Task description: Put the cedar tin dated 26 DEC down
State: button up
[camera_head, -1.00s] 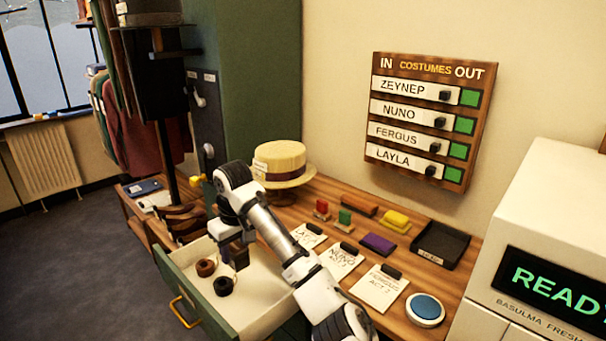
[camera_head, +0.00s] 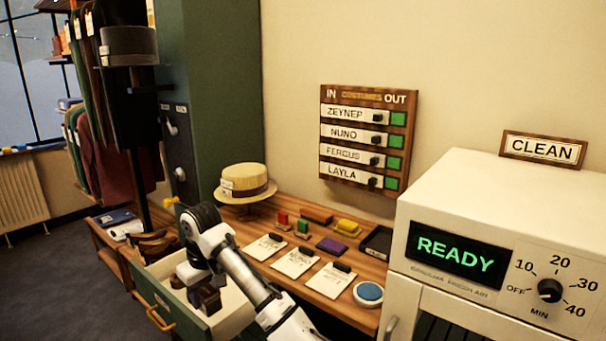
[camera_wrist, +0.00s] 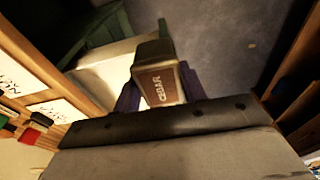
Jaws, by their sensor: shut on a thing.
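A brown tin (camera_wrist: 160,86) is held between the two dark fingers of my gripper (camera_wrist: 159,92) in the wrist view. Its label reads CEDAR; I cannot read a date on it. In the head view my gripper (camera_head: 196,280) is over the open green drawer (camera_head: 228,318), with a dark brown shape (camera_head: 209,299) at its fingers, probably the tin. I cannot tell whether the tin touches the drawer's floor.
The wooden table (camera_head: 330,284) holds paper cards (camera_head: 296,263), coloured blocks, a black tray (camera_head: 377,243), a blue button (camera_head: 369,292) and a straw hat (camera_head: 245,183). A white machine reading READY (camera_head: 455,253) stands at right.

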jog(key=s+d+f+m, duration=0.3)
jog(key=d+f, duration=0.4)
jog(key=f, duration=0.5)
jog(key=s+d+f+m+h, duration=0.1)
jog(key=s+d+f+m, duration=0.2)
jog(key=f, duration=1)
jog(key=s+d+f+m, duration=0.4)
jog(key=s+d+f, duration=0.2)
jog(key=d+f, duration=0.6)
jog(key=shift+s+d+f+t, duration=0.25)
jog(key=shift+s+f+t, duration=0.1)
jog(key=shift+f, duration=0.4)
jog(key=shift+f, duration=0.3)
jog(key=shift+d, duration=0.1)
